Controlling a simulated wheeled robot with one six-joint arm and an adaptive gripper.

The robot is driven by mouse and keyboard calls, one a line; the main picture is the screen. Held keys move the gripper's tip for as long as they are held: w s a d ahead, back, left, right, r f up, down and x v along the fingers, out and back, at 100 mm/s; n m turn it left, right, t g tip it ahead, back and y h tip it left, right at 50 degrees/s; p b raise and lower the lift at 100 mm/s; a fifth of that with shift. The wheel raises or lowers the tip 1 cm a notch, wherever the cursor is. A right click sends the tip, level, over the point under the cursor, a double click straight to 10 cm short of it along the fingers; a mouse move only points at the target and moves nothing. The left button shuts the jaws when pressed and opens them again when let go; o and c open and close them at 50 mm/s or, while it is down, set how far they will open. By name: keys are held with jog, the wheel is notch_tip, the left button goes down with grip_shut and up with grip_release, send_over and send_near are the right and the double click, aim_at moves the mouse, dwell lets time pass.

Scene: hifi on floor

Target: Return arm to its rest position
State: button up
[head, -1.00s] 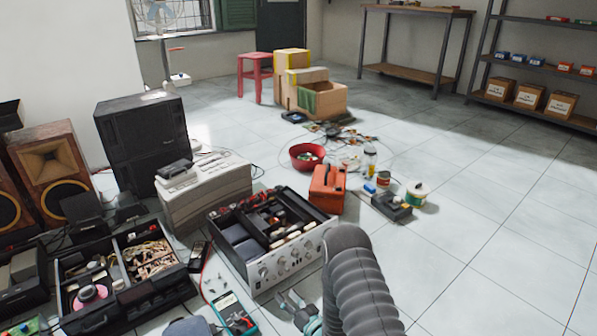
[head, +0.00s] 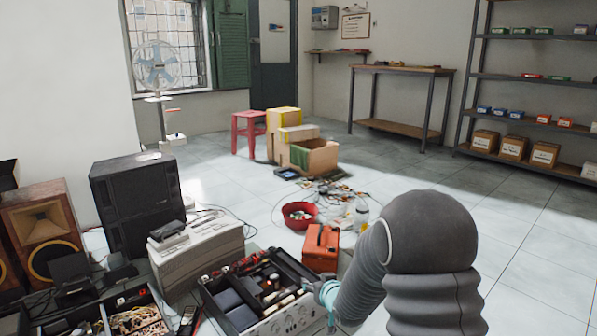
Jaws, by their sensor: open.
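My arm, dark grey and ribbed, rises at the lower right of the head view and bends over at a rounded elbow. My gripper (head: 326,294) shows small and partly hidden at the arm's lower left end, in front of the right side of the opened hi-fi amplifier (head: 285,322). It is open, and I see nothing held in it. I cannot tell whether it touches the amplifier.
An orange case (head: 320,249) and a red bowl (head: 299,214) stand behind the amplifier. Black equipment (head: 135,205) and a wooden speaker (head: 45,232) crowd the left. Cardboard boxes (head: 314,157), a workbench (head: 400,71) and shelving (head: 530,79) stand farther back. Floor at right is clear.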

jog(key=s+d+r+m+g+h+p, duration=0.15)
jog(key=s+d+r, duration=0.25)
jog(key=s+r, duration=0.45)
jog(key=s+d+r+g+h+p, duration=0.1)
jog(key=s+d+r+h+p, duration=0.1)
jog(key=s+d+r, duration=0.6)
jog(key=s+r+g+p, duration=0.1)
jog(key=s+r, duration=0.3)
jog(key=s, duration=0.7)
jog(key=s+a+r+g+p, duration=0.1)
jog(key=s+r+g, duration=0.2)
jog(key=s, duration=0.8)
jog(key=shift+s+a+r+m, duration=0.2)
jog(key=shift+s+r+m, duration=0.2)
jog(key=shift+r, duration=0.2)
